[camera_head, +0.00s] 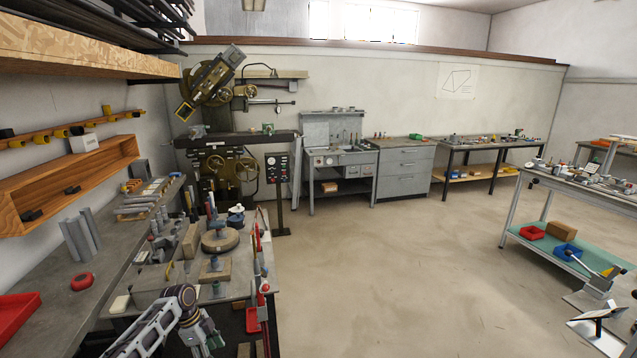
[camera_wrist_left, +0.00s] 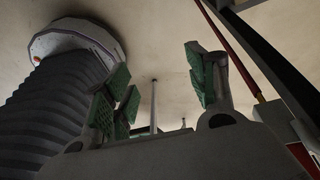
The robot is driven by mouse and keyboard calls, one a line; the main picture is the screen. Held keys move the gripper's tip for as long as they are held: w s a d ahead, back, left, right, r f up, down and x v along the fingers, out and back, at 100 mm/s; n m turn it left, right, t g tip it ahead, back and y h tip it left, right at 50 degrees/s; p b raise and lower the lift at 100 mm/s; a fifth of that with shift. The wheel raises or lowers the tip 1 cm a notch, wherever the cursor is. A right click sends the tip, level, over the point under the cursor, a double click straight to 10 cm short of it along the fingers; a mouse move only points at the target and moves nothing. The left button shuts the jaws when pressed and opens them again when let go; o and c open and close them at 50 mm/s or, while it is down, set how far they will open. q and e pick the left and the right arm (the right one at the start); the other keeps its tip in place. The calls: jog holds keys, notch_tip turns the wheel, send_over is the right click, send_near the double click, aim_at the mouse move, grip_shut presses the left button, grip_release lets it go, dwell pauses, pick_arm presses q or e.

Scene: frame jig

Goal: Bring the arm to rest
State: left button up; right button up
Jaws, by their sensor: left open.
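My left arm enters at the bottom left of the head view, beside the cluttered workbench. Its gripper (camera_head: 208,338) is low at the bench's near end, and the fingertips are hard to make out there. In the left wrist view the two green-padded fingers of my left gripper (camera_wrist_left: 163,90) stand apart with nothing between them. A ribbed dark hose-like part (camera_wrist_left: 50,105) with a pale collar fills the left of that view. My right gripper is not in view.
The workbench (camera_head: 48,300) holds a round wooden block (camera_head: 220,240), red tape (camera_head: 81,282) and a red tray (camera_head: 18,318). A red clamp (camera_head: 254,315) hangs by its right edge. A drill-like machine stands behind. The floor (camera_head: 400,270) in the middle is clear; another bench stands right.

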pick_arm(q)
jog(key=s+f+n+y, duration=0.1)
jog(key=s+f+n, duration=0.2)
jog(key=s+f, duration=0.6)
jog(key=s+f+n+t+y, duration=0.1)
jog(key=s+f+n, duration=0.3)
jog(key=f, duration=0.9)
jog(key=s+f+n+y, duration=0.1)
jog(key=s+f+n, duration=0.1)
jog(key=s+f, duration=0.8)
jog(key=s+d+f+n, duration=0.2)
jog(key=s+f, duration=0.2)
jog(key=s, duration=0.6)
jog(key=s+d+f+n, duration=0.1)
jog(key=s+f, duration=0.3)
jog(key=s, duration=0.7)
jog(key=s+d+f+n, duration=0.2)
jog(key=s+d+f, duration=0.2)
jog(key=s, duration=0.7)
jog(key=shift+f+n+t, duration=0.3)
